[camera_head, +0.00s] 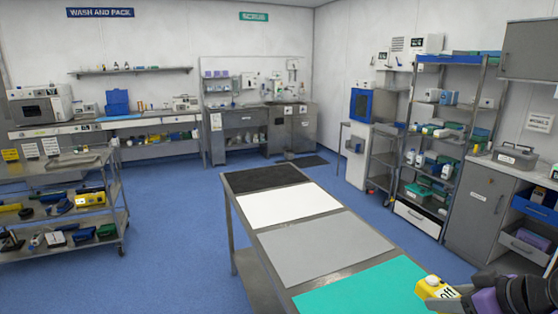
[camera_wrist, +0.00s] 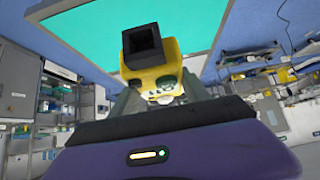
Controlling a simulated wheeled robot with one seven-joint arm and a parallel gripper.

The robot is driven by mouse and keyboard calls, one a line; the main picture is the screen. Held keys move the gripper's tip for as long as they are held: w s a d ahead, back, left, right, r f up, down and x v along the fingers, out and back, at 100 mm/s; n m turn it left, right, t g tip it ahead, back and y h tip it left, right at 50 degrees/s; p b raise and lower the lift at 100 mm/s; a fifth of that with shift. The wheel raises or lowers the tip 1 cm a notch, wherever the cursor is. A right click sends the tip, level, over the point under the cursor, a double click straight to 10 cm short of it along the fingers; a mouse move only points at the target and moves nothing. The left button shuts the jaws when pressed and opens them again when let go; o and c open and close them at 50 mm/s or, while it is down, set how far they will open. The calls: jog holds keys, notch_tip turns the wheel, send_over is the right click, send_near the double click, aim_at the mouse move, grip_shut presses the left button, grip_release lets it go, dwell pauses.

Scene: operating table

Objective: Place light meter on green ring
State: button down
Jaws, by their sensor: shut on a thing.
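A small yellow device (camera_head: 431,286), which I take to be the light meter, is between the fingers of my gripper (camera_head: 446,298) at the lower right of the head view. A white part with dark "off" lettering is beside it. In the wrist view the yellow device (camera_wrist: 153,76) has a black square part on top, and my gripper (camera_wrist: 162,97) is shut on it. Behind it in that view is the green section (camera_wrist: 90,38) of the table. I see no separate green ring in either view. The gripper is at the right edge of the green section.
The metal table (camera_head: 229,196) has black (camera_head: 264,177), white (camera_head: 290,204), grey (camera_head: 325,249) and green panels, all bare. A loaded cart (camera_head: 60,207) stands left. Shelves (camera_head: 440,140) and cabinets (camera_head: 482,205) line the right wall. Blue floor is clear left of the table.

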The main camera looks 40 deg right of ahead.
jog(key=shift+w+a+f, duration=0.15)
jog(key=shift+a+f, duration=0.5)
jog(key=shift+a, duration=0.2)
jog(key=shift+a+f, duration=0.1)
jog(key=shift+a, duration=0.2)
jog(key=w+a+f+n, duration=0.1)
jog(key=w+a+f, duration=0.3)
jog(key=a+f, duration=0.3)
jog(key=w+a+f+n+y, duration=0.1)
jog(key=w+a+f, duration=0.4)
jog(key=a, duration=1)
jog(key=w+a+f+y, duration=0.1)
jog(key=w+a+f, duration=0.4)
jog(key=a+f, duration=0.6)
jog(key=shift+w+a+n, duration=0.15)
jog(key=shift+w+n, duration=0.05)
jog(key=shift+n, duration=0.2)
jog(key=shift+f, duration=0.1)
jog(key=shift+w+f+b, duration=0.1)
jog(key=shift+f+b, duration=0.7)
jog(key=shift+b, duration=0.05)
jog(key=shift+a, duration=0.2)
